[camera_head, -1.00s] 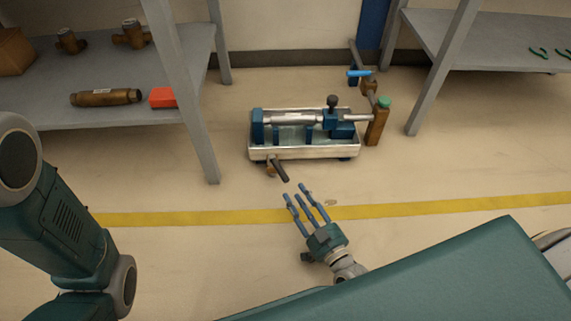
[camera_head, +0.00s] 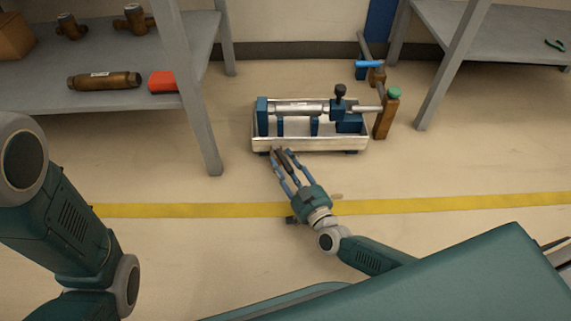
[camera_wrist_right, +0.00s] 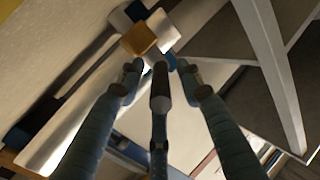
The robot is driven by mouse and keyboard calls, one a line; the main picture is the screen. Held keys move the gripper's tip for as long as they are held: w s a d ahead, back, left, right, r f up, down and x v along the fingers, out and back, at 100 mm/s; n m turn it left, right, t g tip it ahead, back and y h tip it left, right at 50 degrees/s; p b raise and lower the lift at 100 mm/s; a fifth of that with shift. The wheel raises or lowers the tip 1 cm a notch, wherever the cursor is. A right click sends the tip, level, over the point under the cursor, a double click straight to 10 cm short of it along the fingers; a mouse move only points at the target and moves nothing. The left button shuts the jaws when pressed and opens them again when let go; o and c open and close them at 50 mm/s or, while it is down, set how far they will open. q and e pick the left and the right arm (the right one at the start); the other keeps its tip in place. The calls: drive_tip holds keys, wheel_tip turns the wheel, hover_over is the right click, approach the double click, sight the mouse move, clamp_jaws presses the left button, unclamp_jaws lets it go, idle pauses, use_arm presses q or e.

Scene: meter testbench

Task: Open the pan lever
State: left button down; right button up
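The pan lever (camera_head: 287,161) is a short dark handle at the front left of the metal pan (camera_head: 320,145) of the testbench. My left gripper is out of view.
The bench carries a silver cylinder (camera_head: 300,107) and a black-knobbed clamp. A brown post with a green cap (camera_head: 395,93) stands at its right. Grey shelves (camera_head: 120,105) stand left and right (camera_head: 500,40). The floor around the yellow line (camera_head: 430,205) is clear.

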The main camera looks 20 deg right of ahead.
clamp_jaws()
drive_tip(key=shift+a+r+m+h+p, duration=0.15)
drive_tip(key=shift+m+h+p, duration=0.15)
drive_tip(key=shift+h+p, duration=0.3)
drive_tip(key=shift+a+p, duration=0.1)
drive_tip(key=shift+p, duration=0.3)
drive_tip(key=shift+s+a+m+h, duration=0.1)
drive_tip(key=shift+a+m+h, duration=0.05)
drive_tip(key=shift+m+h, duration=0.3)
drive_tip(key=shift+f, duration=0.2)
drive_tip(key=shift+c, duration=0.8)
unclamp_jaws()
drive_tip(key=shift+o, duration=0.8)
